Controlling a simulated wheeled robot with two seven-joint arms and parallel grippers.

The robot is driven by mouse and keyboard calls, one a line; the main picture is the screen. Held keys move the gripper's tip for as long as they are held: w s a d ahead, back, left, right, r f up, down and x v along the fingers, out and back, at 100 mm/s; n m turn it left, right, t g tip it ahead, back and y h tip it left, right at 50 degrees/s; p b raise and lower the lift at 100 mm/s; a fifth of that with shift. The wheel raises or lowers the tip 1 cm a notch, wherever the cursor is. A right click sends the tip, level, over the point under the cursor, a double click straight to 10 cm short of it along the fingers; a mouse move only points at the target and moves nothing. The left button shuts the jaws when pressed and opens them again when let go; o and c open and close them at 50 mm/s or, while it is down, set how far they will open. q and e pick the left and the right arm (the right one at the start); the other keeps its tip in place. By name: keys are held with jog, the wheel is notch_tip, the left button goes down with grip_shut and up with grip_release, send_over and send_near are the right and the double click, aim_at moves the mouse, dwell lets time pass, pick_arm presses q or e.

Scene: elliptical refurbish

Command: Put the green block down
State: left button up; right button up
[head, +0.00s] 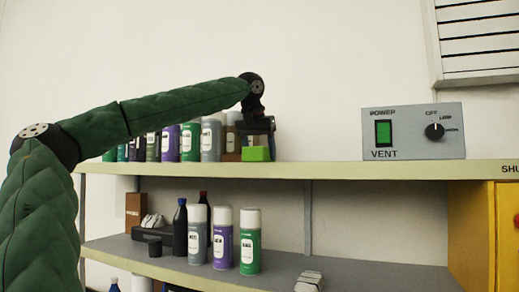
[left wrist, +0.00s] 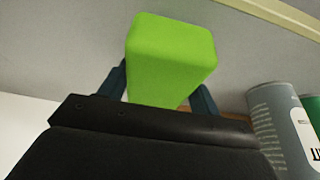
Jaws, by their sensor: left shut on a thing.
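The green block (head: 256,154) is at the end of my left arm, at the top shelf's surface beside a row of spray cans. My left gripper (head: 257,140) is above it and shut on it. In the left wrist view the bright green block (left wrist: 170,55) sits between the two fingers of the left gripper (left wrist: 165,85). Whether the block touches the shelf cannot be told. My right gripper is not in view.
Several spray cans (head: 210,140) stand left of the gripper on the top shelf (head: 330,172). A grey vent control box (head: 412,131) stands to the right, with free shelf between. A grey can (left wrist: 280,130) is close by in the left wrist view. The lower shelf (head: 350,270) holds cans and bottles.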

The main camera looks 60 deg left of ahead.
pick_arm(q)
jog(key=shift+w+d, duration=0.1)
jog(key=shift+d, duration=0.1)
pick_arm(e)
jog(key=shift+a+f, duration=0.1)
pick_arm(q)
jog(key=o, duration=1)
jog(key=shift+f, duration=0.1)
jog(key=shift+a, duration=0.1)
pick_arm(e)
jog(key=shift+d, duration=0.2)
pick_arm(q)
jog(key=shift+r, duration=0.35)
jog(key=b+v, duration=0.4)
jog(key=v, duration=0.6)
jog(key=shift+r, duration=0.35)
jog(key=shift+s+d+r, duration=0.25)
jog(key=shift+s+r, duration=0.05)
jog(key=shift+r, duration=0.05)
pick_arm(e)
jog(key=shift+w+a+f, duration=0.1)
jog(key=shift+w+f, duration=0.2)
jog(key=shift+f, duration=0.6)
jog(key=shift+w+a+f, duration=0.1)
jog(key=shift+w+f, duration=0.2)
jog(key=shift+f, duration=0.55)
